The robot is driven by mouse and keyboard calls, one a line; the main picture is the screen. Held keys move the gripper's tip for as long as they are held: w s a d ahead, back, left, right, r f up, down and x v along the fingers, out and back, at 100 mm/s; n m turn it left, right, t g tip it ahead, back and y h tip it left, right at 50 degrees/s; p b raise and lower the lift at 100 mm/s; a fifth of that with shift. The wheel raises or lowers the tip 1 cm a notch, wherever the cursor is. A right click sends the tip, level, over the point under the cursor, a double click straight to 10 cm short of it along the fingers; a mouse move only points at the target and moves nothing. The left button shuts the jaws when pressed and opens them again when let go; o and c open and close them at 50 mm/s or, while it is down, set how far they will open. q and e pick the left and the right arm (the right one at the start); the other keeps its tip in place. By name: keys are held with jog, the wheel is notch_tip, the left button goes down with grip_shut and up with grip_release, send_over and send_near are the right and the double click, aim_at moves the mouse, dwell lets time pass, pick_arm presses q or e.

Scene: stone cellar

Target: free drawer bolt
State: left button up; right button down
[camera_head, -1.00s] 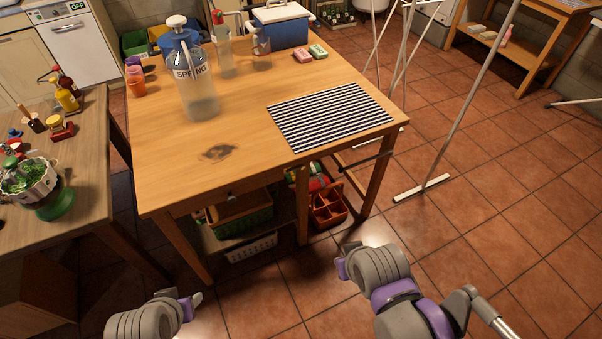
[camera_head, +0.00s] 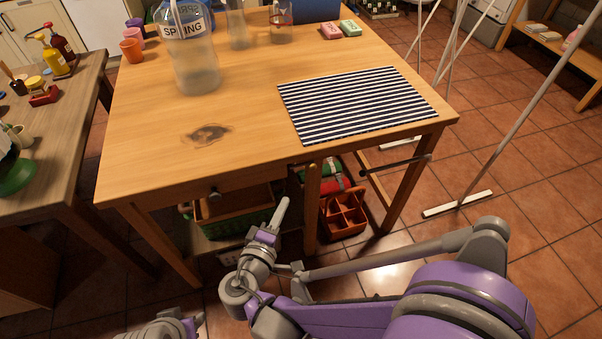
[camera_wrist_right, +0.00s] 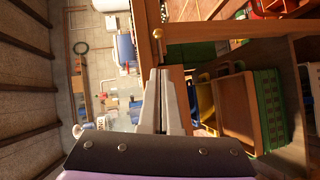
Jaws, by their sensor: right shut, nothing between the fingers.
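The wooden table's drawer front carries a small round knob (camera_head: 214,193) below the tabletop edge. In the right wrist view a brass-coloured knob (camera_wrist_right: 157,33) sits on the wooden front just beyond the fingertips. I cannot make out a separate bolt. My right gripper (camera_head: 283,208) is shut and empty, in front of the table and to the right of the knob, with its fingers pointing up and away. In the wrist view its two fingers (camera_wrist_right: 160,72) lie together, apart from the knob. My left gripper (camera_head: 198,320) shows only partly at the bottom edge; its jaws are unclear.
The wooden table (camera_head: 150,130) bears a striped mat (camera_head: 355,105) and a large SPRING bottle (camera_head: 195,65). Under it stand a green crate (camera_head: 235,215) and a red-brown caddy (camera_head: 343,215). A side table (camera_head: 75,115) is at left. A pale stand foot (camera_head: 457,204) is at right.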

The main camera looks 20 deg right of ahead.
aim_at(313, 167)
jog(key=shift+w+a+t, duration=0.2)
jog(key=shift+a+t, duration=0.1)
jog(key=shift+a, duration=0.35)
jog(key=s+d+b+x, duration=0.1)
jog(key=d+b+x, duration=0.1)
jog(key=x, duration=1.1)
jog(key=shift+s+d+f, duration=0.15)
jog(key=shift+s+d, duration=0.1)
jog(key=shift+s, duration=0.05)
